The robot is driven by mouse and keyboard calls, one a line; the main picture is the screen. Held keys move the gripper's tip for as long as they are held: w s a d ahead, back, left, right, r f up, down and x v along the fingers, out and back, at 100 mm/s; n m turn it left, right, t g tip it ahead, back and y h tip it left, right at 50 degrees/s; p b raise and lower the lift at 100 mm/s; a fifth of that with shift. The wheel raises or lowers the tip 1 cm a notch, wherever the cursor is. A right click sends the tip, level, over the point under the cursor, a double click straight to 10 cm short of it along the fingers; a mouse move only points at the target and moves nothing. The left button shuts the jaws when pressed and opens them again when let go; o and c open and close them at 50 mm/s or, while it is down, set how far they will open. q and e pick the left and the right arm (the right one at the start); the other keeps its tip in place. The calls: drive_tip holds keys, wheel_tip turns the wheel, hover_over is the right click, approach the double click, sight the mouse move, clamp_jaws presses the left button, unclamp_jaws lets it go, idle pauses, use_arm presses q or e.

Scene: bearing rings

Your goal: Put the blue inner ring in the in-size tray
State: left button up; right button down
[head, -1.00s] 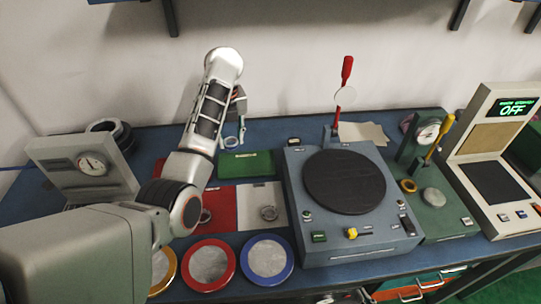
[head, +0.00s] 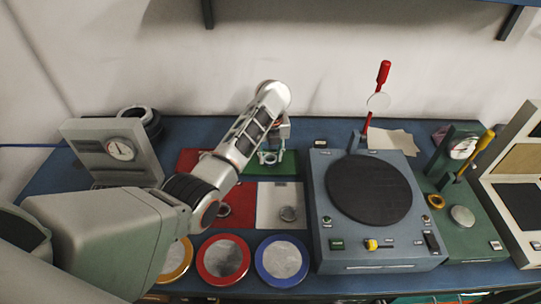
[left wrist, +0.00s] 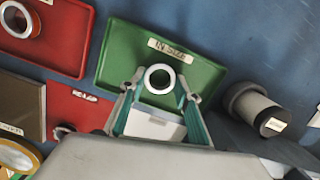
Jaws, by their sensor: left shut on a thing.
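My left gripper (head: 270,152) is shut on a pale ring (head: 268,160), apparently the blue inner ring. It holds it over the green tray (head: 289,168) in the head view. In the left wrist view, the ring (left wrist: 147,79) sits between the teal fingertips of the gripper (left wrist: 160,90). The green tray (left wrist: 120,45) behind it carries an "IN SIZE" label. The ring's height above the tray is hard to tell. My right gripper is not in view.
Beside the green tray are a red tray (left wrist: 75,45) holding a ring, another red tray (head: 240,190) and a white one (head: 265,200). A blue-grey turntable machine (head: 320,215) stands right. A grey dial gauge (head: 105,140) stands left. A grey cylinder (left wrist: 250,105) lies close by.

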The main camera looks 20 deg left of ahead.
sight(272, 166)
use_arm(q)
drive_tip(key=shift+f, duration=0.1)
drive_tip(key=o, duration=1.2)
drive_tip(key=shift+f, duration=0.1)
drive_tip(key=shift+o, duration=0.2)
wheel_tip(272, 166, up, 12)
drive_tip(key=s, duration=0.1)
drive_tip(key=shift+s+d, duration=0.15)
drive_tip(key=shift+d, duration=0.2)
